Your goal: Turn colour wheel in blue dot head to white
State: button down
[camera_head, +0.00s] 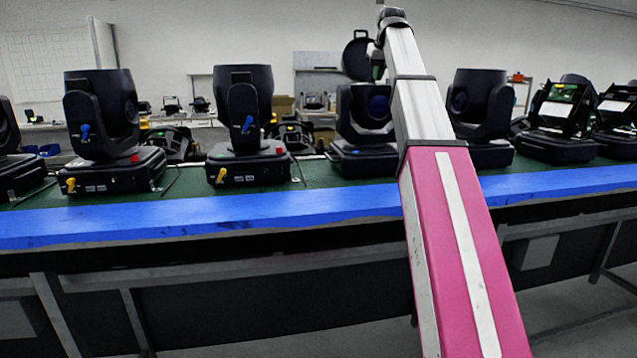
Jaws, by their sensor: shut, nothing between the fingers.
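A row of black moving-head lights stands on a green bench top. The head at the left (101,112) has a blue knob on its arm and a red dot on its base. Another head (358,118) shows a bluish lens and is partly behind my arm. A head right of my arm (484,100) also shows a lens. My pink and silver arm rises to the top; no gripper fingers show.
A blue edge strip (200,218) runs along the bench front. Heads with lit screens (556,110) stand at the right. A dark round shape (355,57) shows left of my arm's upper end; I cannot tell what it is. Shelves and equipment stand behind.

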jog(key=shift+s+a+f, duration=0.15)
jog(key=shift+a+f, duration=0.05)
jog(key=shift+a, duration=0.2)
jog(key=shift+s+a+f, duration=0.15)
jog(key=shift+a, duration=0.45)
jog(key=shift+w+r, duration=0.1)
jog(key=shift+w, duration=0.05)
jog(key=shift+s+a, duration=0.2)
jog(key=shift+s, duration=0.1)
jog(key=shift+d+r, duration=0.2)
jog(key=shift+r, duration=2.95)
jog(key=shift+d, duration=0.15)
